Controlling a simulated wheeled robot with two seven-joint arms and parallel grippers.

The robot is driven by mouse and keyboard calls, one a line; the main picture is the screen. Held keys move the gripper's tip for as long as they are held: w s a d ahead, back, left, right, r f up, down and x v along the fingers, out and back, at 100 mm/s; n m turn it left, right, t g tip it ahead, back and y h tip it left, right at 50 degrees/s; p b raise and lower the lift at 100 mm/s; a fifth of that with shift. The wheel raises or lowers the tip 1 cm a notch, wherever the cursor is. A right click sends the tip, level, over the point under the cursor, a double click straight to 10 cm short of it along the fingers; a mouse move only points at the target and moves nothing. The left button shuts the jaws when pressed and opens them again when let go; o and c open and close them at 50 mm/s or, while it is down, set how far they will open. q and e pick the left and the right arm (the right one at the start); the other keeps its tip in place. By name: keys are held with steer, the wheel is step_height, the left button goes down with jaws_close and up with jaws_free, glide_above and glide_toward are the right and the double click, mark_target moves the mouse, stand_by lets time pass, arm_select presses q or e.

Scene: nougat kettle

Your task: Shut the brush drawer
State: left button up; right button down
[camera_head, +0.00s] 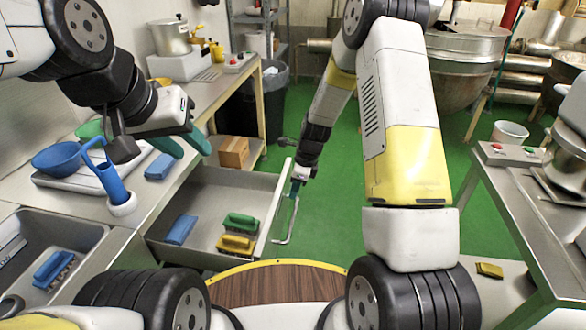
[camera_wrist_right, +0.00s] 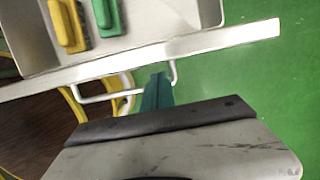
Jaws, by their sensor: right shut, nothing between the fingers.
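The open drawer (camera_head: 215,185) juts out from under the left counter. A blue brush (camera_head: 181,229), a green brush (camera_head: 241,222) and a yellow brush (camera_head: 236,244) lie inside it. The green brush (camera_wrist_right: 107,15) and yellow brush (camera_wrist_right: 66,25) also show in the right wrist view. My right gripper (camera_head: 296,188) is shut and empty outside the drawer's front panel. Its teal fingers (camera_wrist_right: 157,92) are at the pale bar handle (camera_wrist_right: 100,97); I cannot tell whether they touch it. My left gripper (camera_head: 192,148) is open and empty above the counter's edge.
A grey basin (camera_head: 85,235) with a blue brush is at lower left. Green floor (camera_head: 335,205) is clear beyond the drawer front.

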steer(key=shift+x, duration=2.1)
